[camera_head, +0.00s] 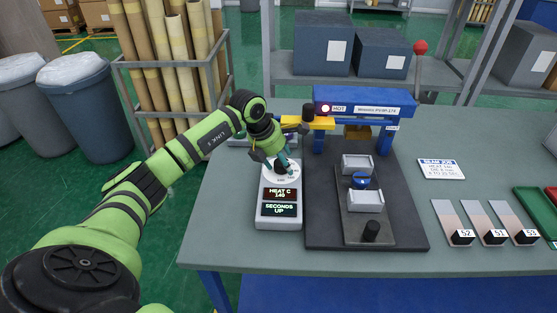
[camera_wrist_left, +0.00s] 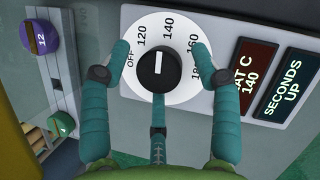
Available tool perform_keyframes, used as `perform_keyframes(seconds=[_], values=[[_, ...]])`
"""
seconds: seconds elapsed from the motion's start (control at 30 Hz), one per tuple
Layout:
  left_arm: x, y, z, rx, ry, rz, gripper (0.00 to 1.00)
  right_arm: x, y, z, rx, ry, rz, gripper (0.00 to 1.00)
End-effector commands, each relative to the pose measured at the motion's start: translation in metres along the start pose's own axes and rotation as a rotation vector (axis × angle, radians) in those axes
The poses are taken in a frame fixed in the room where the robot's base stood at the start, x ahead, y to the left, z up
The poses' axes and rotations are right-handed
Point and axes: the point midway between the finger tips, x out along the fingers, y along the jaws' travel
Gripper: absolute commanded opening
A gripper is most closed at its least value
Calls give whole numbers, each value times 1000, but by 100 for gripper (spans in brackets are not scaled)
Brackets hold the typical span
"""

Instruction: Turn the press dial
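The press dial is a black knob (camera_wrist_left: 156,72) with a white pointer line on a white round scale (camera_wrist_left: 180,28), marked OFF, 120, 140, 160 and a partly covered mark. The pointer is at about 140. The grey control box (camera_head: 278,217) reads "HEAT C 140" and "SECONDS UP". My left gripper (camera_head: 283,162) is over the dial. In the left wrist view its teal fingers (camera_wrist_left: 160,52) are spread on both sides of the knob, with gaps showing, and a third finger is below it. Whether any finger touches the knob I cannot tell. My right gripper is not in view.
The blue press (camera_head: 365,100) with a "HOT" label and a red-balled lever (camera_head: 420,48) stands right behind the box. A dark base (camera_head: 410,236) with metal blocks is beside it. A card (camera_head: 441,168) and sample strips (camera_head: 485,222) lie at right.

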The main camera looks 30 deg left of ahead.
Motion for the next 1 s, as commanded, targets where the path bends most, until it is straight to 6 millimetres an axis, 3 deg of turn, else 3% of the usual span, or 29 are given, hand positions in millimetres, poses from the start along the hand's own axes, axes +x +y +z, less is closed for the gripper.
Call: perform_keyframes(seconds=[0.33,0.53,0.8,1.0], values=[[-4,2,-1,0,3,6,66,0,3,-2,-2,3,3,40],[-33,1,1,3,0,7,66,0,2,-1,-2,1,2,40],[-54,1,-59,2,11,8,66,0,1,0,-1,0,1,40],[-67,1,-90,1,10,7,66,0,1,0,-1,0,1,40]])
